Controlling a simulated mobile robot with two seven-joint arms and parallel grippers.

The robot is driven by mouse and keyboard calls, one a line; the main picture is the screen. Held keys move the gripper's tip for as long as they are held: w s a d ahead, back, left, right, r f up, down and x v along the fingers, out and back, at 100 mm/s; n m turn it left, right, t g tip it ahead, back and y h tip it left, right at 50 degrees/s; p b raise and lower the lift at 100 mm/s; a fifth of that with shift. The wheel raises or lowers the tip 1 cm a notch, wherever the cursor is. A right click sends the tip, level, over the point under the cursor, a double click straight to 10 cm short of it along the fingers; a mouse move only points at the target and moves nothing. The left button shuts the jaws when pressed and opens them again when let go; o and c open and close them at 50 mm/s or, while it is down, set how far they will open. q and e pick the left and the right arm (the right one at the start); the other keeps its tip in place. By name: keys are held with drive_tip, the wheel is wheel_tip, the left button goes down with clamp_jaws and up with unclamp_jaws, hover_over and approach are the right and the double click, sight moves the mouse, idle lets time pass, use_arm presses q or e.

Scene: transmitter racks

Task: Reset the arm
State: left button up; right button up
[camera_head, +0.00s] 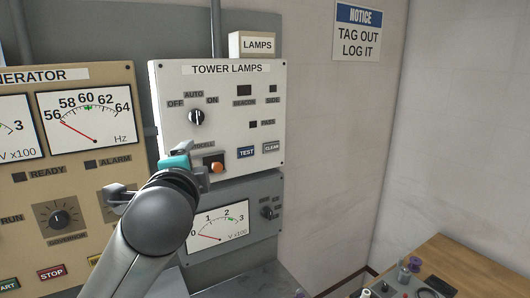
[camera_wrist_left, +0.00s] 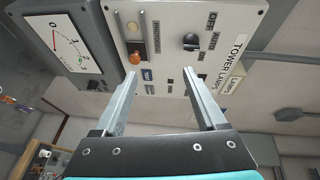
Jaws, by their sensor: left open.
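My left arm comes in from the lower left in the head view, and its gripper (camera_head: 196,163) is in front of the lower left of the TOWER LAMPS panel (camera_head: 228,85). In the left wrist view the gripper (camera_wrist_left: 160,64) is open, with nothing between its two fingers. The panel (camera_wrist_left: 172,20) appears tilted beyond the fingertips there. An orange knob or lamp (camera_head: 217,168) is close beside the gripper in the head view; it also shows near one fingertip in the wrist view (camera_wrist_left: 135,58). A black selector knob (camera_head: 196,117) sits higher on the panel. My right gripper is not in view.
The tan GENERATOR panel (camera_head: 85,165) stands at left, partly behind my arm. A grey meter panel (camera_head: 252,226) is below the lamps panel. A NOTICE sign (camera_head: 358,32) hangs on the wall. A wooden table (camera_head: 455,262) with small items is at lower right.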

use_arm(q)
drive_tip(key=s+f+n+g+h, duration=0.1)
drive_tip(key=s+f+n+g, duration=0.35)
drive_tip(key=f, duration=0.75)
drive_tip(key=s+f+n+g+h, duration=0.1)
drive_tip(key=s+f+n+g, duration=0.1)
drive_tip(key=s+f, duration=0.75)
drive_tip(key=s+f+n+g+h, duration=0.1)
drive_tip(key=s+f+n+g, duration=0.5)
drive_tip(key=s+f, duration=1)
wheel_tip(320, 180, down, 31)
drive_tip(key=s+g+b, duration=0.1)
drive_tip(key=s+b, duration=0.1)
drive_tip(key=b, duration=0.8)
drive_tip(key=s+f+b, duration=0.3)
drive_tip(key=s+f, duration=0.2)
drive_tip(key=f, duration=0.3)
drive_tip(key=s+a+f+g+b, duration=0.1)
drive_tip(key=s+f+b, duration=0.3)
drive_tip(key=f, duration=0.4)
drive_tip(key=s+a+f+b, duration=0.1)
drive_tip(key=s+f+b, duration=0.2)
drive_tip(key=s+f, duration=0.4)
wheel_tip(320, 180, down, 2)
drive_tip(key=shift+a+f+g, duration=0.1)
drive_tip(key=shift+a+g, duration=0.05)
drive_tip(key=shift+g, duration=0.2)
